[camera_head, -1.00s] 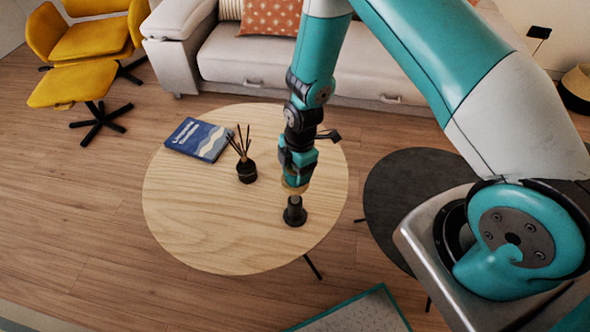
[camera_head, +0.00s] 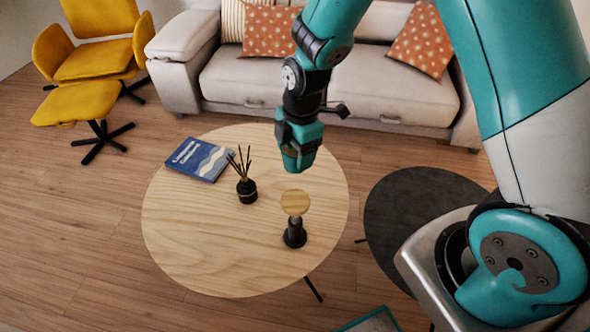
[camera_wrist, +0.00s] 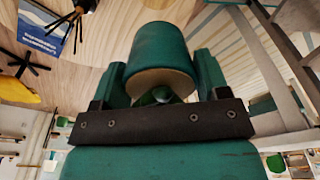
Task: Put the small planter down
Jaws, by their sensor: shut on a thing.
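The small planter (camera_wrist: 158,50) is a teal-green pot with a pale inside and a bit of green in it. In the wrist view it sits between the fingers of my gripper (camera_wrist: 160,80), which is shut on it. In the head view my gripper (camera_head: 298,155) hangs over the back right part of the round wooden table (camera_head: 210,255), behind a black stand with a round wooden top. The planter is mostly hidden by the fingers there. It appears to be held above the table.
The black stand (camera_head: 295,235) with its wooden top (camera_head: 295,202) stands near the table's right edge. A dark reed diffuser (camera_head: 247,190) and a blue book (camera_head: 199,160) are to the left. The table's front left is clear. A dark round table (camera_head: 410,220) is at right, a sofa (camera_head: 370,90) behind.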

